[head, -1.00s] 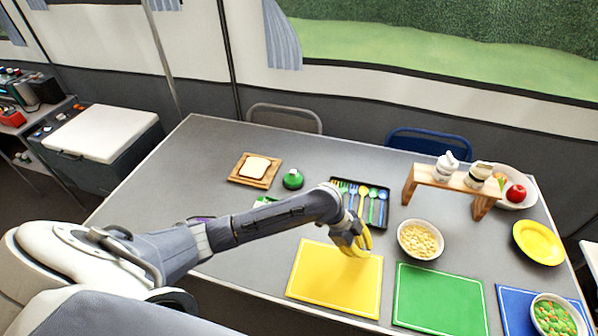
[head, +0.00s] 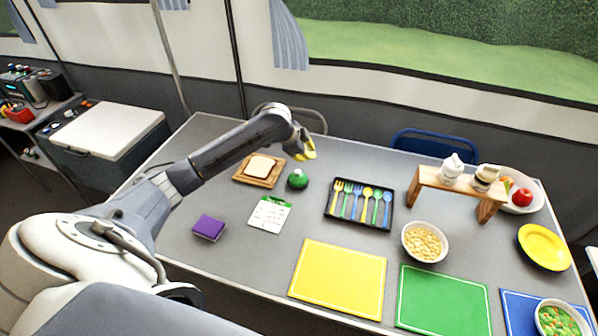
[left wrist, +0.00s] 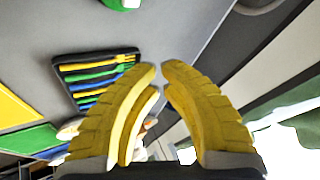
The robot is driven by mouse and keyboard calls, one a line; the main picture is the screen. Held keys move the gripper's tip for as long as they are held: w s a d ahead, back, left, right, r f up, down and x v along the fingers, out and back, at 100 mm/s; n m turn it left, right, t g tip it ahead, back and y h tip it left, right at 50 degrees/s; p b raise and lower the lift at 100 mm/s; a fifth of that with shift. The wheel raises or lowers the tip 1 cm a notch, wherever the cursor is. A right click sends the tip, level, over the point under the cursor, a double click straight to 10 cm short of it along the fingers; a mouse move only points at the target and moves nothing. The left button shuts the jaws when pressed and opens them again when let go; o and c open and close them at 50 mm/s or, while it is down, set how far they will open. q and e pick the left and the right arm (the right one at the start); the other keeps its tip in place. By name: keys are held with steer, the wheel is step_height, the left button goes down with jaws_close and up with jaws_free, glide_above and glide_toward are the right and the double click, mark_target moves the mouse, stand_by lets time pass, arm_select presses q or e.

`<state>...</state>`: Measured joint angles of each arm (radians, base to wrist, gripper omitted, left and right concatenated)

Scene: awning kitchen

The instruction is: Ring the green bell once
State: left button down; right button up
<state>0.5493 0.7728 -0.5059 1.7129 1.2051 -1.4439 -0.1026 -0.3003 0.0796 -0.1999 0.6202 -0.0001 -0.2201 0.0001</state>
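The green bell (head: 298,180) stands on the grey table near its far side, between the bread board and the cutlery tray. My left gripper (head: 306,152), with yellow fingers, is above and beyond the bell in the head view, apart from it. In the left wrist view my left gripper's fingertips (left wrist: 160,68) nearly meet, with nothing held between them. A green and white thing is cut off at that view's top edge; I cannot tell whether it is the bell. My right gripper is not in view.
A bread slice on a wooden board (head: 245,181) is left of the bell. A cutlery tray (head: 331,212) is to its right; a white and green card (head: 268,216) and a purple sponge (head: 209,228) lie nearer. A wooden stand (head: 455,187) is farther right. Chairs stand beyond the table.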

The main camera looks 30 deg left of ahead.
arm_select(q)
steer(key=shift+w+a+r+n+y, duration=0.15)
steer(key=shift+w+a+r, duration=0.1)
steer(key=shift+a+r, duration=0.45)
steer(key=shift+w+a+r+n+y, duration=0.15)
steer(key=shift+w+a+r, duration=0.15)
steer(key=shift+a, duration=0.6)
steer(key=shift+s, duration=0.1)
steer(key=shift+f, duration=4.35)
steer(key=shift+f, duration=1)
steer(key=shift+r, duration=1)
steer(key=shift+r, duration=0.15)
steer(key=shift+r, duration=2.35)
